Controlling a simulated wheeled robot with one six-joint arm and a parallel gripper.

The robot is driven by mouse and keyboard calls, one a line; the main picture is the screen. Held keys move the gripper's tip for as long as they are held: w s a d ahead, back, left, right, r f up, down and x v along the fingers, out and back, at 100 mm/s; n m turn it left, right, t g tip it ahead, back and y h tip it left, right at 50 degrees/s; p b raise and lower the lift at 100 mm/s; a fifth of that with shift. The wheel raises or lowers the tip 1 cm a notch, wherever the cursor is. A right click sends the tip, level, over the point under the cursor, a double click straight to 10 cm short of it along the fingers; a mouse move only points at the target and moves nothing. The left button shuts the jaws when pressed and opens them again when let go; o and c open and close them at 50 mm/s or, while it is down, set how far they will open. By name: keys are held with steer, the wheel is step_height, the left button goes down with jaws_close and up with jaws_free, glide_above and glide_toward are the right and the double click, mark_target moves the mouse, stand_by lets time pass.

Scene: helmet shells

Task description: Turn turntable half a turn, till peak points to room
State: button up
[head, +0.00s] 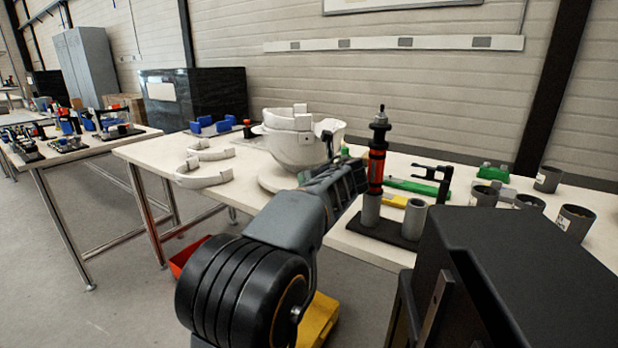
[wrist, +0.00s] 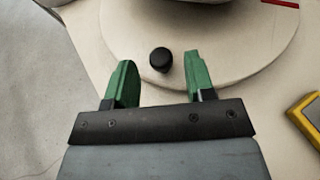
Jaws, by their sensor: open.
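The turntable (wrist: 125,35) is a pale round disc on the table, and a black knob (wrist: 160,59) stands on it near its rim. A white helmet shell (head: 290,148) sits on the turntable, which also shows in the head view (head: 268,181). In the wrist view only the shell's lower edge shows at the top, so I cannot tell where its peak points. My gripper (wrist: 158,75) is open, with green fingertips on either side of the black knob and gaps on both sides. In the head view my arm hides the fingertips and part of the turntable.
White curved bands (head: 205,176) lie left of the turntable. A red and black tool (head: 377,150) stands in a dark holder to the right, near green parts (head: 415,187) and dark cups (head: 575,220). A yellow object (wrist: 306,115) lies right of my gripper.

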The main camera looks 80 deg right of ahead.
steer(key=p+v, duration=0.2)
steer(key=v, duration=0.9)
steer(key=shift+a, duration=0.2)
steer(key=shift+r, duration=0.15)
